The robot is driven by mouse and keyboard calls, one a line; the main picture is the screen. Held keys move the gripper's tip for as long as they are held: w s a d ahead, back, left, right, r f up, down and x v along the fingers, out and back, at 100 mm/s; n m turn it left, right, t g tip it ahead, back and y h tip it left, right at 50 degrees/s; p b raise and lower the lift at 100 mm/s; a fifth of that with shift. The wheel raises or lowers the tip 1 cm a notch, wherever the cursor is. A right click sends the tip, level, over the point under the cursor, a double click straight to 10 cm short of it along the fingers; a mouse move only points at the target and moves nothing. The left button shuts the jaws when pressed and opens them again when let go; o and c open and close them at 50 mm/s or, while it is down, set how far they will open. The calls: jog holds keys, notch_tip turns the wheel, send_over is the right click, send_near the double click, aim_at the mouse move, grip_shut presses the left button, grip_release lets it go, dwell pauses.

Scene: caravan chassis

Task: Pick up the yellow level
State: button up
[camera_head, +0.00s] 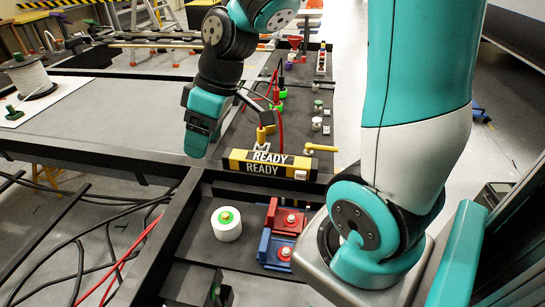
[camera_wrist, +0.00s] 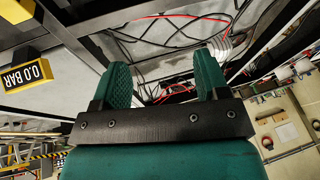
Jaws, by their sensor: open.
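I cannot surely pick out a yellow level. A long yellow-and-black bar lettered READY (camera_head: 268,163) lies along the crossbeam in the middle of the head view; whether it is the level is unclear. A small yellow handle-shaped piece (camera_head: 320,148) is just behind its right end. My gripper (camera_wrist: 163,72) is open, its two green fingers spread with nothing between them. Beyond them the wrist view shows dark frame bars, cables and floor. In the head view my gripper hangs to the left of and above the READY bar, apart from it.
A white roll (camera_head: 227,225) and red and blue clamp-like blocks (camera_head: 284,228) sit in the front tray. A cable spool (camera_head: 28,78) is at the left. Loose cables lie front left. A yellow 0.0 BAR display (camera_wrist: 33,75) shows in the wrist view. The left grey panel (camera_head: 110,108) is mostly clear.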

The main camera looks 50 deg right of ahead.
jog(key=w+d+f+t+p, duration=0.1)
jog(key=w+d+f, duration=0.1)
jog(key=d, duration=0.5)
jog(key=w+d+f+p, duration=0.1)
jog(key=w+d+f, duration=0.1)
jog(key=d, duration=0.5)
jog(key=t+h+p, duration=0.1)
jog(key=h, duration=0.1)
send_near(267, 157)
jog(key=shift+m, duration=0.3)
jog(key=p+x, duration=0.2)
jog(key=x, duration=0.2)
jog(key=shift+f, duration=0.2)
jog(key=shift+p+x, duration=1.35)
jog(key=shift+x, duration=1.75)
jog(key=shift+a, duration=0.1)
jog(key=c, duration=0.9)
jog(key=shift+o, duration=0.2)
jog(key=shift+r, duration=0.1)
